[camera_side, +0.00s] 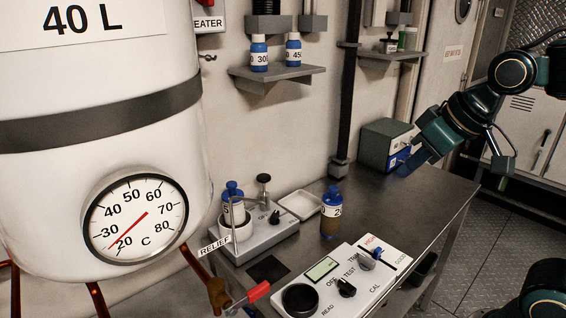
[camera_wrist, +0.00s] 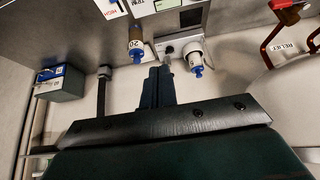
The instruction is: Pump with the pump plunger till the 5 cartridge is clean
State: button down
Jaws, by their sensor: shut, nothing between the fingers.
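The 5 cartridge (camera_side: 232,206) has a blue cap and stands upright in a white cup (camera_side: 236,230) on a grey pump base (camera_side: 258,241). Its lower part is hidden by the cup, so I cannot tell how clean it is. The pump plunger (camera_side: 264,180), a thin rod with a dark knob, rises from the base beside the cup. My gripper (camera_side: 404,170) is shut and empty, above the right part of the bench, well apart from the plunger. In the wrist view, my shut fingers (camera_wrist: 158,72) appear in line with the pump, and the cartridge in its cup (camera_wrist: 195,60) is to their right.
A 20 cartridge (camera_side: 331,217) with brown contents stands on the bench right of the pump. A white tray (camera_side: 301,204) lies behind it. A meter panel (camera_side: 335,285) with knobs is in front. A large white tank (camera_side: 95,110) with a dial fills the left. A box (camera_side: 386,143) stands at the back.

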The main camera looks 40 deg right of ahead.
jog(key=w+f+t, duration=0.1)
jog(key=w+f, duration=0.2)
jog(key=w, duration=1.4)
jog(key=w+f+t, duration=0.1)
jog(key=w+f, duration=0.3)
jog(key=w, duration=1.3)
jog(key=shift+d+t, duration=0.3)
jog(key=shift+w+f, duration=0.15)
jog(key=shift+f, duration=0.1)
send_over(266, 178)
notch_tip(266, 178, down, 7)
jog(key=shift+w+d+f, duration=0.1)
notch_tip(266, 178, down, 3)
jog(key=shift+r, duration=0.1)
jog(key=shift+f, duration=0.45)
